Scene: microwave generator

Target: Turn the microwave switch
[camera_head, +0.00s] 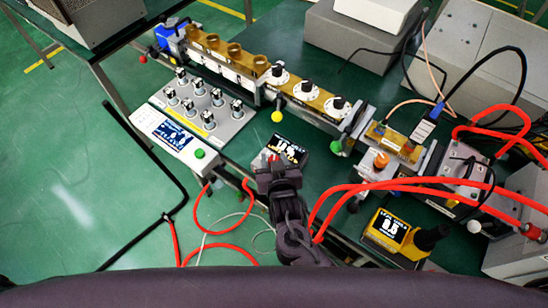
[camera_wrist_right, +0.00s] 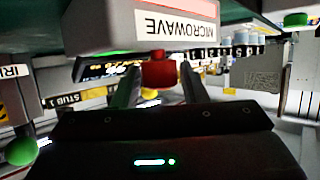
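In the right wrist view, a pale box with an upside-down "MICROWAVE" label (camera_wrist_right: 175,27) hangs over the top of the picture. A red switch knob (camera_wrist_right: 159,70) sticks out just below the label. My right gripper (camera_wrist_right: 160,78) is open, with one finger on each side of the knob. Narrow gaps seem to show between the fingers and the knob, so it does not look gripped. In the head view, my right gripper (camera_head: 274,164) is at the front of a small box with a black display (camera_head: 289,149), and hides most of the knob. My left gripper is not in view.
A white meter box (camera_head: 165,133) with a green button stands left of the gripper. Behind is a brass waveguide line (camera_head: 308,98) with several dials. Red cables (camera_head: 340,200) loop close on the right, near a yellow display unit (camera_head: 388,232). Open green floor lies at left.

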